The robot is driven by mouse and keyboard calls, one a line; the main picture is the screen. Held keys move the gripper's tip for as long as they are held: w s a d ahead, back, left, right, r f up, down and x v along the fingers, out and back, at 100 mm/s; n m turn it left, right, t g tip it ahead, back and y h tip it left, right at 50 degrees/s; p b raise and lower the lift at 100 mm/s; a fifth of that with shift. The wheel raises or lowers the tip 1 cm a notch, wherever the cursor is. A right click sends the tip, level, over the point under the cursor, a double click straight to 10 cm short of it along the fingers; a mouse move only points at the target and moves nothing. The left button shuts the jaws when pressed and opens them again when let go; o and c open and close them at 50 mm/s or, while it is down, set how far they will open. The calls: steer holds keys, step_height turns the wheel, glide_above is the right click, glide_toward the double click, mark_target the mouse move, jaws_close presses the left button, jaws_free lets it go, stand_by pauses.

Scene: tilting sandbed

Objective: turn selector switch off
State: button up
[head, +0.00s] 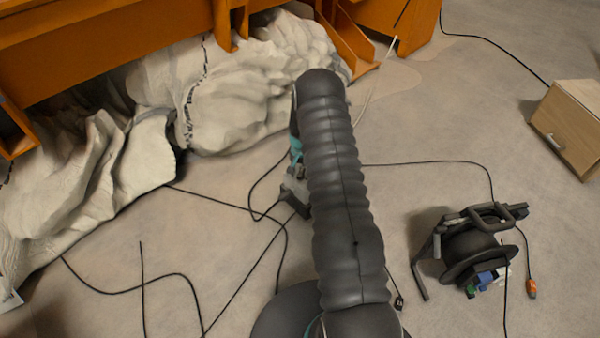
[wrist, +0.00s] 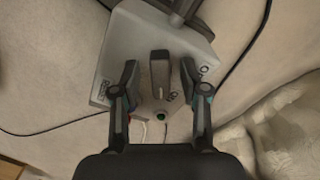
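The selector switch (wrist: 159,68) is a dark grey upright handle on a grey control box (wrist: 140,35) in the wrist view. My gripper (wrist: 159,76) is open, with one finger on each side of the handle. A gap shows between the handle and each finger, so they look apart. A small green-ringed round part (wrist: 161,115) sits on the box below the handle. In the head view, my arm hides most of the box, and only a grey part of it (head: 295,190) shows at the arm's left side. The gripper's fingers are not clear there.
Black cables (head: 180,275) lie across the floor around the box. A black cable reel (head: 470,250) stands to the right. Big pale sacks (head: 260,85) lie under orange metalwork (head: 110,40) at the back left. A wooden cabinet (head: 570,125) stands at the far right.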

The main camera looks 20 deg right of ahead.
jaws_close()
steer(key=shift+n+b, duration=0.3)
steer(key=shift+f+n+b, duration=0.15)
steer(key=shift+n+b, duration=0.35)
steer(key=n+b, duration=0.2)
steer(key=n, duration=0.2)
steer(key=shift+s+d+b, duration=0.1)
steer(key=shift+b, duration=0.3)
steer(key=n+b, duration=0.2)
steer(key=n, duration=0.4)
steer(key=shift+d, duration=0.15)
steer(key=shift+n, duration=0.3)
steer(key=shift+o, duration=0.9)
jaws_free()
